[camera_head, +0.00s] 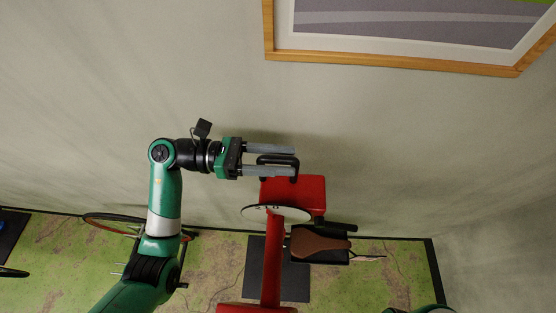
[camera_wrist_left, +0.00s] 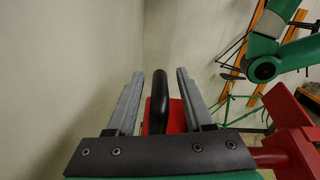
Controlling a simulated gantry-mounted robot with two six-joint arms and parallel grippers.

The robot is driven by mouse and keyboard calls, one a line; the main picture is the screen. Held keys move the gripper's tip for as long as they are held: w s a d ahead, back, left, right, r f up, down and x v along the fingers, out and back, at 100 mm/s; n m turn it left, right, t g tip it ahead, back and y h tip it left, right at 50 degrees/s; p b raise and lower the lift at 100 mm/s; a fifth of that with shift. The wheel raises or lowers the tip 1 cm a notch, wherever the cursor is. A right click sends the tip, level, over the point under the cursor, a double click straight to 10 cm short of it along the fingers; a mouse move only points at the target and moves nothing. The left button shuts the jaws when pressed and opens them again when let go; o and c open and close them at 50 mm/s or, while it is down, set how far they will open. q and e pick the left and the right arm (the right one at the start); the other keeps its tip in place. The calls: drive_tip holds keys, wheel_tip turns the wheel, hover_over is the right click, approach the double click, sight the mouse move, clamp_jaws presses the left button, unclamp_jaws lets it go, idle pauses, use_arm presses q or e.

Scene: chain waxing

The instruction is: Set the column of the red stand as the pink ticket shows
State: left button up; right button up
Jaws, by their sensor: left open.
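The red stand (camera_head: 271,262) rises in the lower middle of the head view, with a red block (camera_head: 308,193) at its top. A black handle (camera_head: 278,160) sits on the block. A white round dial (camera_head: 250,211) with dark marks is on the column, partly covered; its marks are too small to read. My left gripper (camera_head: 294,160) is open, its two grey fingers on either side of the handle. In the left wrist view the handle (camera_wrist_left: 158,98) stands between the fingers, with gaps on both sides. The pink ticket is not in view. My right gripper is not in view.
A bicycle saddle (camera_head: 320,244) is right of the column, and a bicycle wheel (camera_head: 112,222) is at the left. A dark mat (camera_head: 296,282) lies on the green floor. A wood-framed picture (camera_head: 390,63) hangs on the pale wall behind.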

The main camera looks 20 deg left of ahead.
use_arm(q)
drive_tip(key=shift+r, duration=0.45)
drive_tip(key=r+p, duration=0.2)
drive_tip(key=r, duration=0.1)
drive_tip(key=shift+s+r+p, duration=0.2)
drive_tip(key=shift+r+p, duration=0.1)
drive_tip(key=shift+p, duration=0.05)
drive_tip(key=s+d+r+p, duration=0.1)
drive_tip(key=s+r, duration=0.3)
drive_tip(key=s, duration=0.2)
drive_tip(key=s+d+r+p, duration=0.1)
drive_tip(key=s+r, duration=0.3)
drive_tip(key=s, duration=0.3)
drive_tip(key=shift+s+d+r, duration=0.2)
drive_tip(key=shift+d+r, duration=0.05)
drive_tip(key=shift+d, duration=0.1)
drive_tip(key=shift+r, duration=0.1)
